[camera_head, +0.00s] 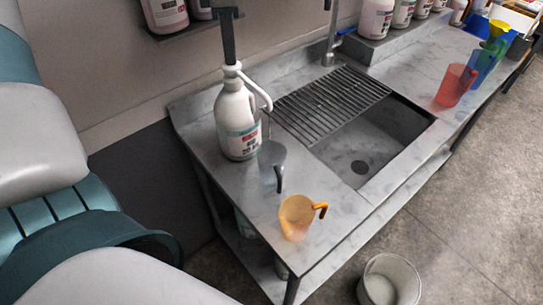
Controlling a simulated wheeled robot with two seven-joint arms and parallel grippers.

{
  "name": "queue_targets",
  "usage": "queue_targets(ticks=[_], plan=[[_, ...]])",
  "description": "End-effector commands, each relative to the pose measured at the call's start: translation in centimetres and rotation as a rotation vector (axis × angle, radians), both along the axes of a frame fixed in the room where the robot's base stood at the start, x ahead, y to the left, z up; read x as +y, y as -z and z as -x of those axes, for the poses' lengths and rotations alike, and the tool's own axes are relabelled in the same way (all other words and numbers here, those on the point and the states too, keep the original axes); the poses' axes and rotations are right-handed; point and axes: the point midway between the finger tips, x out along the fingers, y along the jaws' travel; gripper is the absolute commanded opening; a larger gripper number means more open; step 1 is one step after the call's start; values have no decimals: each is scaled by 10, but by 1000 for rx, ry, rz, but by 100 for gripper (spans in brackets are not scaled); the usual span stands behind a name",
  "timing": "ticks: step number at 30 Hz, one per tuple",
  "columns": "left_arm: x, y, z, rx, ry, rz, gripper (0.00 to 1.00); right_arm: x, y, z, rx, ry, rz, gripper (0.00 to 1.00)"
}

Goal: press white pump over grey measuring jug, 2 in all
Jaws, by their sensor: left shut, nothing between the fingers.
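The white pump (233,70) tops a white bottle (236,118) with a label, upright on the left end of the counter. Its curved spout reaches out to the right. The grey measuring jug (271,160) stands close beside the bottle, below the spout end, with its dark handle toward the front. Its contents are not clear. My left gripper (230,61) is a dark upright shape directly above the pump head, shut and empty, with its tips at the pump's top. I cannot tell whether they touch or how far the pump is pressed. My right gripper is not in view.
An orange jug (296,217) stands near the counter's front edge. A sink (378,142) with a drain rack (331,104) lies to the right. Red (455,85), blue and yellow jugs stand farther right. Bottles line the wall shelves.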

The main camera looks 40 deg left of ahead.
Motion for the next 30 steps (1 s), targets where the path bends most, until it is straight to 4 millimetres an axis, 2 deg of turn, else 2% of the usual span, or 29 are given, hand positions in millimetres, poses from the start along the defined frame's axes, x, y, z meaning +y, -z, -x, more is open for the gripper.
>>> queue_targets(ticks=[8, 30], plan=[[0, 0, 1, 5, 0, 2, 0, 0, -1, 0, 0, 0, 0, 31], [0, -34, 1, 4, -1, 1, 0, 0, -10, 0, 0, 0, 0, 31]])
